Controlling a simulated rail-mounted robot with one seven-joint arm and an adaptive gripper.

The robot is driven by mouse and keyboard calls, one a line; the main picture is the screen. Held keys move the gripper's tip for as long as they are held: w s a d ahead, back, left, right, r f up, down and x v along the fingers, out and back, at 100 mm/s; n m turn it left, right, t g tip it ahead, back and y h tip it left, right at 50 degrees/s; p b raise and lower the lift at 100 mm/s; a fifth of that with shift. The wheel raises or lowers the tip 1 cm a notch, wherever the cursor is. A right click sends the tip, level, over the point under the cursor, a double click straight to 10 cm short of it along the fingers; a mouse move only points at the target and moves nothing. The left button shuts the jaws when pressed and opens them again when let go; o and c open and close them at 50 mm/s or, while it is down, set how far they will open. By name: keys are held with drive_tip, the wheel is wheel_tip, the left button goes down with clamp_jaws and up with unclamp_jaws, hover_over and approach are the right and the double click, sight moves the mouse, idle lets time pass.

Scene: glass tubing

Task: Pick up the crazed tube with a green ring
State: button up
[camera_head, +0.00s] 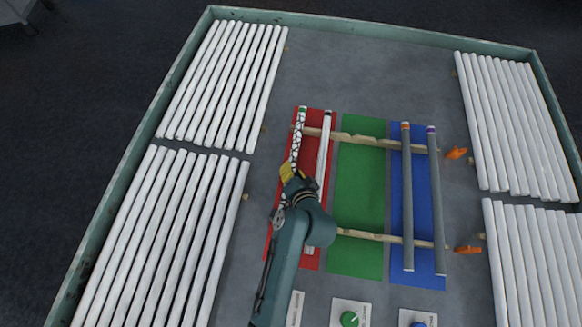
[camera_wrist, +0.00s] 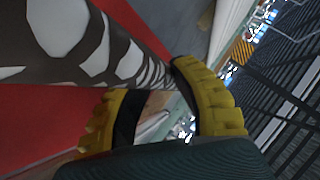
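The crazed tube (camera_head: 296,142), white with dark crack lines and a green ring at its upper end, lies on the wooden rails over the red mat. In the wrist view the crazed tube (camera_wrist: 110,50) crosses large from the upper left toward the fingertips. My gripper (camera_head: 290,171) is over the tube's middle in the head view and hides part of it. In the wrist view my gripper (camera_wrist: 155,100) has its yellow fingers apart with a gap between them. I cannot tell whether a finger touches the tube.
A second pale tube (camera_head: 323,145) lies close to the right, partly behind my arm. Two grey tubes with an orange (camera_head: 407,180) and a purple ring (camera_head: 435,190) lie over the blue mat. White tubes fill both sides of the tray.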

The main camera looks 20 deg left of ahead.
clamp_jaws()
wheel_tip(320, 180, up, 10)
drive_tip(key=p, duration=0.3)
